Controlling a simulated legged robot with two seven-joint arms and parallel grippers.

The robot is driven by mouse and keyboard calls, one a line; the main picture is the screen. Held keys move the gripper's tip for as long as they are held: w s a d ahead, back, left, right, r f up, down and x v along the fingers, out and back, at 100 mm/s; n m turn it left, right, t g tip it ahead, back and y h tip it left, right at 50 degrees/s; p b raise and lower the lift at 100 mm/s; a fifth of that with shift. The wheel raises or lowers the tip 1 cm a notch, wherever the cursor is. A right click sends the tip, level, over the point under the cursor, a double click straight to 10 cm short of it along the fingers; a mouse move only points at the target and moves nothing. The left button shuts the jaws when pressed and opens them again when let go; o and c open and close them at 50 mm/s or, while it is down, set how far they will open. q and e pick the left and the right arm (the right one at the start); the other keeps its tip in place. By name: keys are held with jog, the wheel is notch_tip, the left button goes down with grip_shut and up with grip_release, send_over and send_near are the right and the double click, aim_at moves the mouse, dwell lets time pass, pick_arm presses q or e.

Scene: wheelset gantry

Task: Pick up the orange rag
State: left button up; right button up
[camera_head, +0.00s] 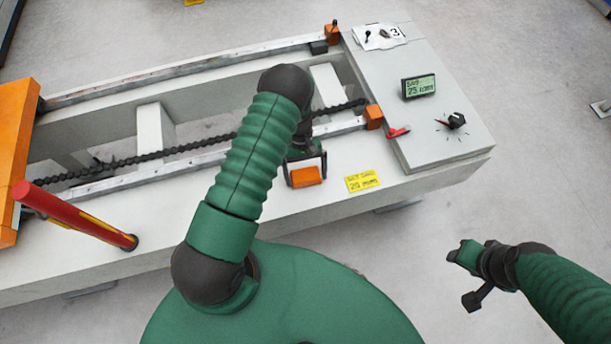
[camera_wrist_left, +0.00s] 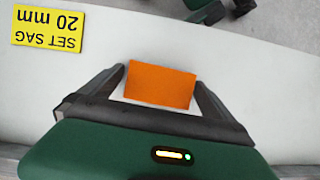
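The orange rag (camera_head: 307,176) is a small flat rectangle on the pale front ledge of the gantry. It also shows in the left wrist view (camera_wrist_left: 160,85), lying between the two dark fingers of my left gripper (camera_wrist_left: 162,82). In the head view my left gripper (camera_head: 306,171) is over the ledge with its fingers apart, one on each side of the rag. The fingers are close to the rag's side edges; I cannot tell whether they touch it.
A yellow "SET SAG 20 mm" label (camera_head: 362,181) lies right of the rag. A red-handled bar (camera_head: 75,215) sticks up at the left. A dark chain (camera_head: 190,150) runs behind. A display (camera_head: 418,86) and knob (camera_head: 456,120) are on the right panel.

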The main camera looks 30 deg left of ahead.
pick_arm(q)
jog(key=shift+d, duration=0.15)
jog(key=c, duration=1)
jog(key=shift+c, duration=0.4)
jog(key=shift+r, duration=0.1)
